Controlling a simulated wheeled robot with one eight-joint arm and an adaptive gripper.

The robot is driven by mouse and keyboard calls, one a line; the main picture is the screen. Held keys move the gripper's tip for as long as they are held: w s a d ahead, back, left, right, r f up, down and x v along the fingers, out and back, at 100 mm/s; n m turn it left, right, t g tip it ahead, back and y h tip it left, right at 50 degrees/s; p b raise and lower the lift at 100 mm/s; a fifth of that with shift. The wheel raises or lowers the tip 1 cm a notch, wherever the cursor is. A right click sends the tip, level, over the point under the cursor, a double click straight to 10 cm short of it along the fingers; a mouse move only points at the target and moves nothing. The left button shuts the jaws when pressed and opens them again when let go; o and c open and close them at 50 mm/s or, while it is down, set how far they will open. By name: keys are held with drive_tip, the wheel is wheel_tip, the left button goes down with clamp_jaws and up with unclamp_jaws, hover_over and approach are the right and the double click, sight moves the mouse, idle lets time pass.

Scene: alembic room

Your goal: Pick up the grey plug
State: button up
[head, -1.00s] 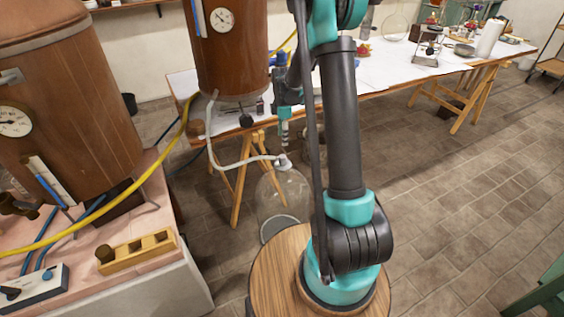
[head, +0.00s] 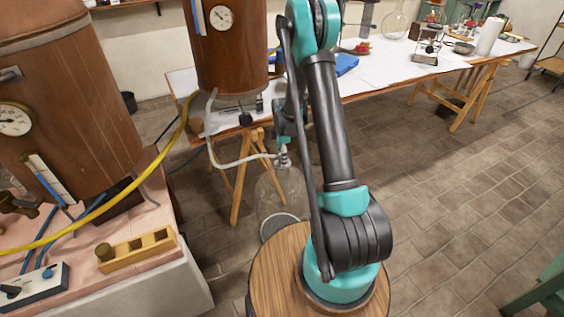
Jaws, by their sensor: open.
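The grey plug (head: 284,163) sits at the top of a large clear glass bottle (head: 281,190) on the floor side of the wooden round top. A pale hose runs to it from the left. My gripper (head: 283,152) points down right above the plug, with its fingertips at or close around it. The gripper is open. The fingers are small here, and I cannot tell whether they touch the plug.
The pale hose (head: 230,164) hangs from a copper vessel (head: 232,50). A wooden trestle (head: 243,185) stands close behind the bottle. A yellow hose (head: 125,192) crosses the left bench. The tiled floor (head: 450,190) on the right is clear.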

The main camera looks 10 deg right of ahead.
drive_tip(key=shift+f, duration=0.35)
clamp_jaws()
drive_tip(key=shift+r, duration=0.1)
wheel_tip(320, 180, up, 20)
idle(0.7)
